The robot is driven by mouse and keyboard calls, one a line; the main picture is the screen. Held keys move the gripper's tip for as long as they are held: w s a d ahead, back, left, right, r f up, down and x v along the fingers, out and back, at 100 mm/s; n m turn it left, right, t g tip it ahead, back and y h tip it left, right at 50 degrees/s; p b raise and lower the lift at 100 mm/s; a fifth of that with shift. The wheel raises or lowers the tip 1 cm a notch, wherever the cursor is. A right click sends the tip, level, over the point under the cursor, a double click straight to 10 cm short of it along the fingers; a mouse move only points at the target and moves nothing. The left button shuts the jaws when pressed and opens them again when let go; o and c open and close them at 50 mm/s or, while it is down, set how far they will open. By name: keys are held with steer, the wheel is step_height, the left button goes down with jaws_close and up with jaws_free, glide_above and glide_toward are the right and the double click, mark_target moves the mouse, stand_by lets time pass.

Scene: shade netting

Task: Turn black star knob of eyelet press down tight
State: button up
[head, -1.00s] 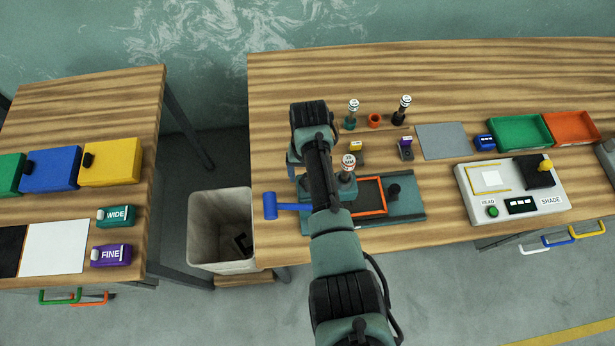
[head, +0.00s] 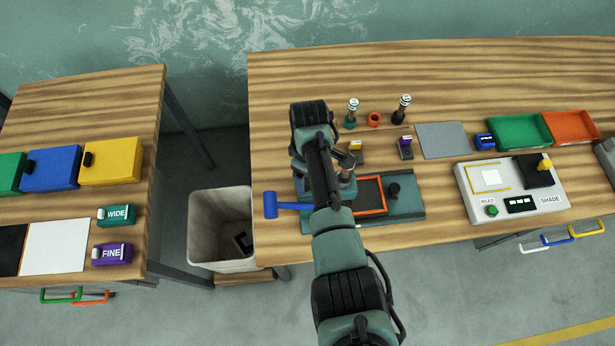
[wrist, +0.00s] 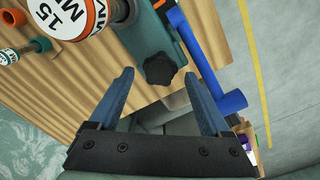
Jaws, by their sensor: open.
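The black star knob (wrist: 160,68) shows in the wrist view on the end of the teal eyelet press (wrist: 135,25), close to the blue lever (wrist: 230,102). My gripper (wrist: 160,76) is open, and the knob appears between its two blue-grey fingertips. I see no finger touching it; how far it lies beyond them is unclear. In the head view, the eyelet press (head: 415,205) stands at the bench's front left, with its blue lever (head: 270,205) sticking out left. My arm covers part of the press, and I cannot make out the star knob there.
A white-topped, orange-ringed die marked 15 MM (wrist: 75,15) is close to the camera at upper left. Two upright dies, one teal (head: 351,115) and one black (head: 401,110), stand behind the press. A bin (head: 220,225) stands left of the bench.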

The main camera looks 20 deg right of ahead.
steer(key=shift+f, duration=0.1)
steer(key=shift+f+b, duration=1.2)
steer(key=shift+f, duration=0.1)
steer(key=shift+c, duration=0.3)
jaws_close()
